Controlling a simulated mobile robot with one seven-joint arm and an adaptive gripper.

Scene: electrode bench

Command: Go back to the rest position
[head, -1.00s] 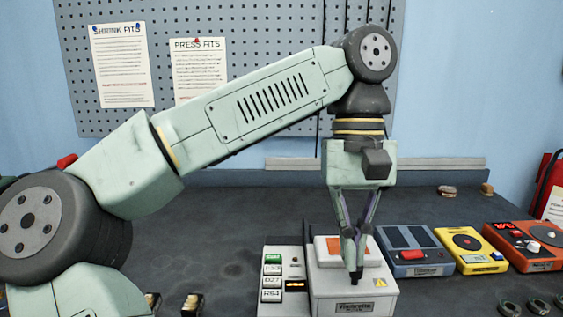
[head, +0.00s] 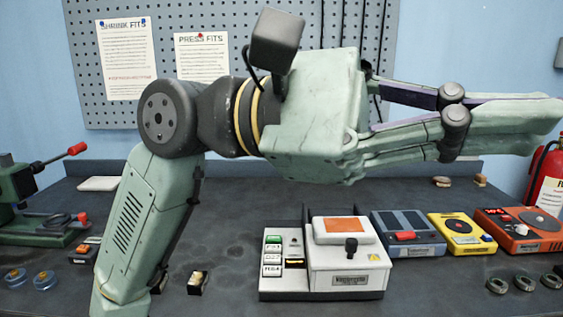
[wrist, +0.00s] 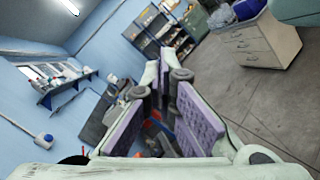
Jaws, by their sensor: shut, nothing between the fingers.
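My gripper (head: 540,115) is raised in front of the head camera and points to the right, well above the bench. Its fingers are shut with nothing held. In the wrist view the purple-padded fingers (wrist: 163,78) come together at the tips, with the room beyond them. My forearm is folded up at the left of the head view.
A white device with an orange pad (head: 350,282) stands on the dark bench below my gripper. Blue (head: 408,250), yellow (head: 462,243) and orange (head: 520,246) devices stand to its right. A green press (head: 30,215) is at the left. A fire extinguisher (head: 545,170) is at the right.

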